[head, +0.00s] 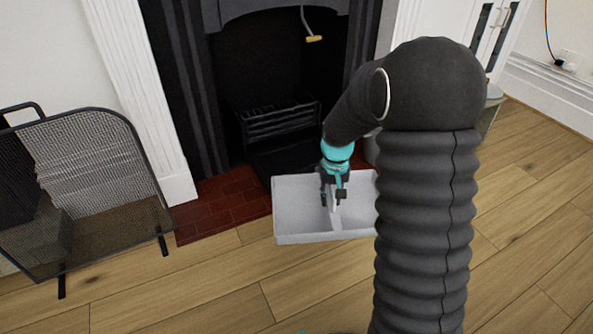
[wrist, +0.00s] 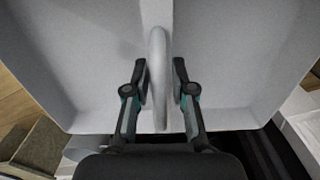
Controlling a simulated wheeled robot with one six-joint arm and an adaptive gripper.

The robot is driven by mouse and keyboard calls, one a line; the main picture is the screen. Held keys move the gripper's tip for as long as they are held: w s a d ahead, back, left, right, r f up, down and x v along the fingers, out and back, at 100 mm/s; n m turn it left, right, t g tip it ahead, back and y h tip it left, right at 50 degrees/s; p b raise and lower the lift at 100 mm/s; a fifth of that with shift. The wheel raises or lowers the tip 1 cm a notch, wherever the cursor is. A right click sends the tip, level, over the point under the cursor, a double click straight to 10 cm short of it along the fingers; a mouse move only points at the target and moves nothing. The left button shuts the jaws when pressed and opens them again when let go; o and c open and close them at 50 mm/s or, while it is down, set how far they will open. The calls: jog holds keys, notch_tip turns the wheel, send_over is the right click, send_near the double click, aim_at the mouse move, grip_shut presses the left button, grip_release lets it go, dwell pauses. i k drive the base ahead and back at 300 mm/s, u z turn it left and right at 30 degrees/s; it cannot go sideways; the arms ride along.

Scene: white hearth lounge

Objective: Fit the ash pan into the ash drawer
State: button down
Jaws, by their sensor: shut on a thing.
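The ash pan (head: 300,207) is a pale grey shallow tray with a raised divider and a curved handle (wrist: 158,55) across its middle. In the head view it hangs level in front of the fireplace, over the hearth's front edge. My gripper (head: 333,198) is shut on the handle, with one finger on each side; it also shows in the wrist view (wrist: 161,82). The black ash drawer (head: 272,160) is below the grate, just behind the pan. The pan and my arm hide part of it, so its inside is hard to make out.
The grate (head: 280,122) stands in the dark fireplace above the drawer. A mesh fire screen (head: 95,175) stands at the left. Red hearth tiles (head: 225,205) lie left of the pan. A brass-tipped hook (head: 313,38) hangs in the opening. Wooden floor in front is clear.

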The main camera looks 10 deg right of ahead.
aim_at(294, 162)
jog(key=z, duration=0.75)
jog(key=i, duration=1.25)
jog(key=u, duration=0.6)
jog(key=i, duration=0.7)
jog(key=u, duration=0.8)
